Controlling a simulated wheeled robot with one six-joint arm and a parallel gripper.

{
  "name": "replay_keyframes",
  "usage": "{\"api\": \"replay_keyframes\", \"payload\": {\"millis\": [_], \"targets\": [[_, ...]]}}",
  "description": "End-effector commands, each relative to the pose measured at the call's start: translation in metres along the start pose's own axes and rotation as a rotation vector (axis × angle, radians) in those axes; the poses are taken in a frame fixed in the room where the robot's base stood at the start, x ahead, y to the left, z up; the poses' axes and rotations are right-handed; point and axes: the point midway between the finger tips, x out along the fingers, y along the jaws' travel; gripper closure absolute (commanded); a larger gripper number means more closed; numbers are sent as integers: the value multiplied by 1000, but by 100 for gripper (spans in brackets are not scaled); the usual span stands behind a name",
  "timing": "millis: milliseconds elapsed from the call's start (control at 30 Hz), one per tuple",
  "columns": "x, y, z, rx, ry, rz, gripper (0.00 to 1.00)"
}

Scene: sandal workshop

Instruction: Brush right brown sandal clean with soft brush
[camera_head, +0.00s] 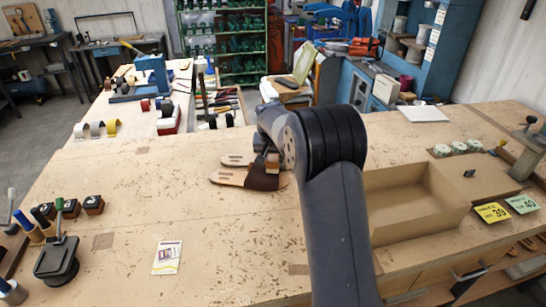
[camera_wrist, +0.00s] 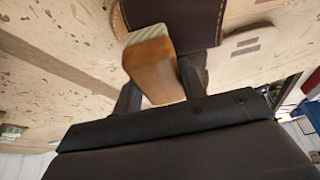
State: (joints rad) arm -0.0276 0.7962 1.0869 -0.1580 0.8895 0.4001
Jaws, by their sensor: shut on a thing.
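A pair of sandals with tan soles and dark brown straps lies on the workbench, the nearer sandal (camera_head: 230,178) and the farther sandal (camera_head: 235,160) side by side. My gripper (camera_wrist: 160,84) is shut on a soft brush (camera_wrist: 152,66), a wooden block with pale bristles at its end. In the wrist view the brush is in front of the dark brown strap (camera_wrist: 195,18) of one sandal; I cannot tell whether the bristles touch it. The other sandal's sole (camera_wrist: 248,42) shows to the right. In the head view my arm partly hides the gripper and straps.
An open cardboard-coloured tray (camera_head: 415,205) lies right of my arm. Number cards (camera_head: 492,212) and a dark stand (camera_head: 58,262) sit near the sides.

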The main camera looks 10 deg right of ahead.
Motion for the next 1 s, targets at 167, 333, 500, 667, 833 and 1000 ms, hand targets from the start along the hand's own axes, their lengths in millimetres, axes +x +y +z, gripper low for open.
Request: {"api": "replay_keyframes", "payload": {"millis": [167,333,500,667,833,1000], "targets": [[0,0,0,0,0,0,84],[2,0,1,0,1,0,84],[1,0,4,0,0,-1,84],[-2,-1,11,0,1,-1,84],[-5,-1,19,0,1,-1,84],[-8,-1,25,0,0,-1,84]]}}
